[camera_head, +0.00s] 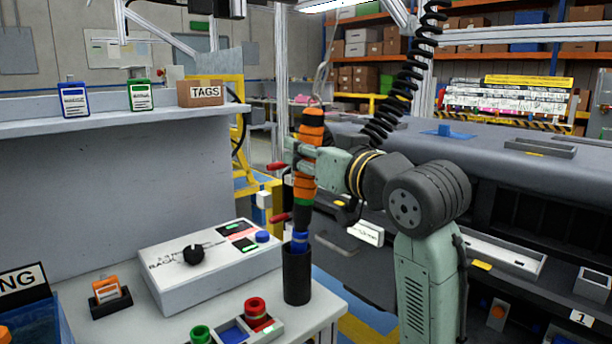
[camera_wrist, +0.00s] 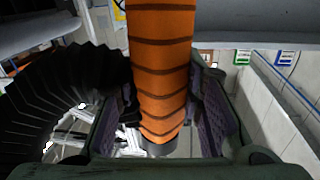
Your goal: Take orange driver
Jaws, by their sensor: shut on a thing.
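The orange driver (camera_head: 308,185) stands nearly upright, its orange body banded with dark rings, with a black lower part. My gripper (camera_head: 301,158) is shut around its body. In the wrist view the driver (camera_wrist: 160,60) runs between my two purple-padded fingers (camera_wrist: 163,115). The driver's lower end is directly above a black cylindrical holder (camera_head: 297,277) on the grey bench. A blue piece (camera_head: 299,240) shows at the holder's mouth; I cannot tell whether the driver touches it.
A white control box (camera_head: 200,270) with a black knob stands left of the holder. A tray with red and green parts (camera_head: 235,330) is in front. A black coiled hose (camera_head: 395,85) hangs behind the driver. The dark dashboard module (camera_head: 480,160) fills the right side.

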